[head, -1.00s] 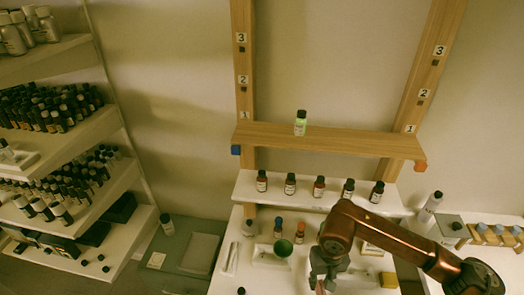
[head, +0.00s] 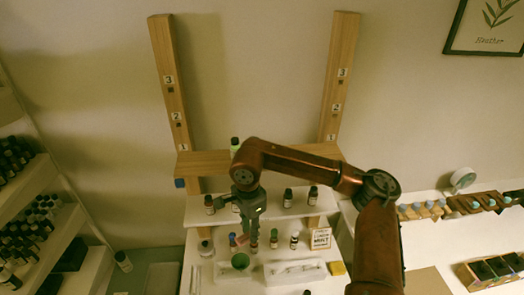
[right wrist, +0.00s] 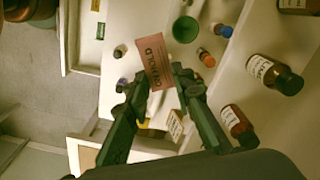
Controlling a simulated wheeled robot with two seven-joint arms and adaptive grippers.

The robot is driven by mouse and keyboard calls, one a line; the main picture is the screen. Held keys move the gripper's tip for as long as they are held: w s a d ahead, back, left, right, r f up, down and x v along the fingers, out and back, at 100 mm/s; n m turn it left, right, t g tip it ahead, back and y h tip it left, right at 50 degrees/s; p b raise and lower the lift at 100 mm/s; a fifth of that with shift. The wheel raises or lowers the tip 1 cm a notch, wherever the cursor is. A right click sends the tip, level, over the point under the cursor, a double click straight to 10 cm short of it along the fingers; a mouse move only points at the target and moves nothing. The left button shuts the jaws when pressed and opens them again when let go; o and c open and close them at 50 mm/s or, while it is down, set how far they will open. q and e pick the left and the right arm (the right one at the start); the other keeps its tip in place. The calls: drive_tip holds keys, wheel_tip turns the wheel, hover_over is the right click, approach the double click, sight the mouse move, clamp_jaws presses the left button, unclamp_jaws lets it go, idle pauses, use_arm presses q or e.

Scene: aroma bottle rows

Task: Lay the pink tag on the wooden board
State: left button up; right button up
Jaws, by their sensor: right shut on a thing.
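My right gripper (head: 248,228) is shut on the pink tag (right wrist: 155,58), which sticks out beyond the fingertips in the right wrist view; its lettering is sideways. In the head view the tag (head: 242,240) shows small at the fingertips, above the white work surface. The wooden board (head: 203,163) spans two wooden uprights with number labels, above and behind the gripper. A bottle with a dark cap and green contents (head: 235,146) stands on it. My left gripper is out of view.
Brown bottles (head: 313,196) stand in a row on a white ledge below the board. A green bowl (head: 240,261), small bottles (head: 294,240), a white card (head: 321,238) and a yellow block (head: 337,268) are on the surface below. Shelves of bottles stand at left.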

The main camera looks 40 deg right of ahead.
drive_tip(key=d+r+m+p, duration=0.3)
drive_tip(key=r+m+p, duration=0.1)
drive_tip(key=r+m, duration=0.5)
drive_tip(key=s+d+r+m+p, duration=0.1)
drive_tip(key=d+r+m+p, duration=0.2)
drive_tip(key=r+m, duration=0.6)
drive_tip(key=d+r+m+p, duration=0.2)
drive_tip(key=r+m+p, duration=0.3)
drive_tip(key=r, duration=0.7)
drive_tip(key=shift+m, duration=0.5)
drive_tip(key=w+d+f+p, duration=0.1)
drive_tip(key=w+d+f, duration=0.1)
drive_tip(key=d, duration=0.1)
drive_tip(key=w+d+f+p, duration=0.1)
drive_tip(key=w+d+f, duration=0.1)
drive_tip(key=d+f, duration=0.1)
drive_tip(key=w+d+f+p, duration=0.1)
drive_tip(key=w+d+f, duration=0.1)
drive_tip(key=d, duration=0.3)
drive_tip(key=shift+w+f, duration=0.4)
drive_tip(key=shift+f, duration=0.2)
drive_tip(key=shift+w+d+f+p, duration=0.2)
drive_tip(key=shift+d+f+p, duration=0.2)
drive_tip(key=shift+f, duration=0.1)
wheel_tip(320, 180, down, 3)
drive_tip(key=shift+d+p, duration=0.15)
drive_tip(key=shift+p, duration=0.85)
drive_tip(key=shift+f, duration=0.3)
